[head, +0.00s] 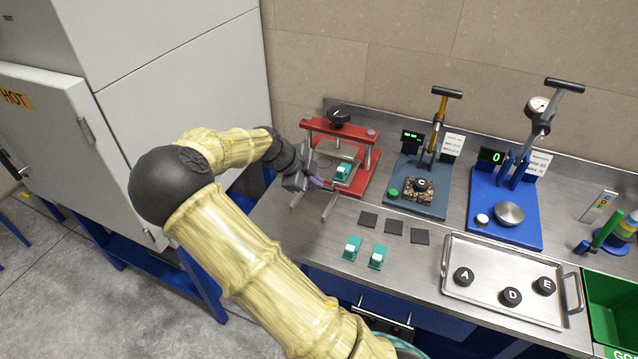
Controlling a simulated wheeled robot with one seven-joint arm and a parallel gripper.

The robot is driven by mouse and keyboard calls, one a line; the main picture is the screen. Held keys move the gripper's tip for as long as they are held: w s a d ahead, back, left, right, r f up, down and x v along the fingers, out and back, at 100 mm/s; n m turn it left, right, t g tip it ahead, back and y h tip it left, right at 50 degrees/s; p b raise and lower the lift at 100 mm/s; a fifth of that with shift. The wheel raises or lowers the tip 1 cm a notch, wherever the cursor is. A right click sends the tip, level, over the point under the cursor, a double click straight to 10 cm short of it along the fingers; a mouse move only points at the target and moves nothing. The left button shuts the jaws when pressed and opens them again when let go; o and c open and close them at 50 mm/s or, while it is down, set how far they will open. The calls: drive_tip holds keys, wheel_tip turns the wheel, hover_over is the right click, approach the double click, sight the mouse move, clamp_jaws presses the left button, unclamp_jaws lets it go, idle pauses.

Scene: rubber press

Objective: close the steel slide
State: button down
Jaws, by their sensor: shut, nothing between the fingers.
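The red press (368,184) stands on the steel bench against the back wall, with a black knob (339,113) on its top bar. The steel slide is at the press, and a steel rod (329,208) sticks out from its front toward the near side. A second rod shows further left, partly behind my gripper. A green block with a white top (343,171) sits at the press. My gripper (322,184) is shut and empty at the front left of the press, close to the slide. Whether it touches the slide I cannot tell; it hides part of it.
Three dark squares (394,227) and two green blocks (376,257) lie in front of the press. A grey-blue press (430,207) and a blue press (525,233) stand to the right. A metal tray (455,303) holds black lettered pucks. A grey cabinet (180,90) is at left.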

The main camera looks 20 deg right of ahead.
drive_tip(key=s+a+f+n+y, duration=0.15)
drive_tip(key=s+n+y, duration=0.35)
drive_tip(key=s+n, duration=0.5)
drive_tip(key=s+a+r+n+y, duration=0.1)
drive_tip(key=s+a+r+n, duration=0.1)
drive_tip(key=s+n, duration=0.4)
drive_tip(key=s+a+r+n+t+y, duration=0.1)
drive_tip(key=s+a+r+n, duration=0.2)
drive_tip(key=s+n, duration=0.3)
drive_tip(key=a+n, duration=0.1)
drive_tip(key=n, duration=0.2)
drive_tip(key=shift+s+a+r+t, duration=0.2)
drive_tip(key=shift+r+t, duration=0.1)
drive_tip(key=shift+r, duration=0.05)
